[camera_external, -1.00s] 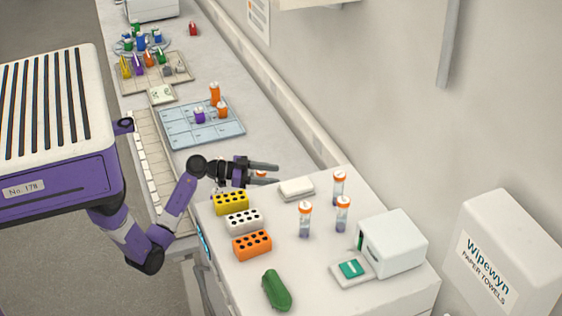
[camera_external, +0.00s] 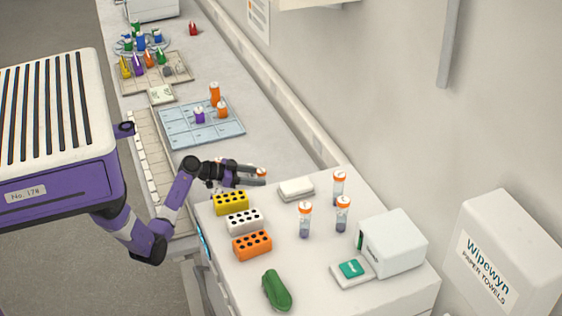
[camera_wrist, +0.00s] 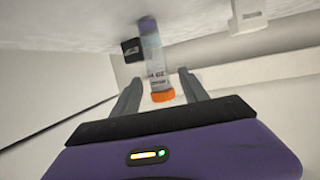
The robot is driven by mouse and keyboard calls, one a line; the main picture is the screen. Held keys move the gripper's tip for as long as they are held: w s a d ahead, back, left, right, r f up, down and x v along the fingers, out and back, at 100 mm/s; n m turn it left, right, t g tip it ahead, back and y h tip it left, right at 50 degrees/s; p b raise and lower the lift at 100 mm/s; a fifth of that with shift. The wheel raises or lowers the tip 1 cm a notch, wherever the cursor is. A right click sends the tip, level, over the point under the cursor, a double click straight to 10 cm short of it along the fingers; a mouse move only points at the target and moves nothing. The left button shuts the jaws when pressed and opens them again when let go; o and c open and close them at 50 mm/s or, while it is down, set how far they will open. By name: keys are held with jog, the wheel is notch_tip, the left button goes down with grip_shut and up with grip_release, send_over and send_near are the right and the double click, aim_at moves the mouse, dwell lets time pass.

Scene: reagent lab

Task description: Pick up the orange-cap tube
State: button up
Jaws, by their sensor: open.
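A clear tube with an orange cap (camera_wrist: 162,96) stands between the two fingers of my gripper (camera_wrist: 160,80) in the wrist view, with gaps to both fingers. A printed label shows on its body. In the external view its orange cap (camera_external: 262,172) shows at the fingers of my gripper (camera_external: 263,177), and its body is mostly hidden. My gripper is open, near the far left corner of the white cabinet top. Other orange-cap tubes stand upright to the right: one at the back (camera_external: 339,187), one in front (camera_external: 304,219) and one at right (camera_external: 343,214).
Yellow (camera_external: 231,203), white (camera_external: 244,221) and orange (camera_external: 252,244) racks line the cabinet's left side. A small white block (camera_external: 297,188) lies right of my gripper. A green object (camera_external: 277,291), a balance (camera_external: 351,270) and a white box (camera_external: 391,243) stand nearer. A blue tray (camera_external: 178,133) lies behind.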

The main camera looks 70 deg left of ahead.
jog(key=p+x, duration=0.1)
jog(key=x, duration=0.4)
grip_shut()
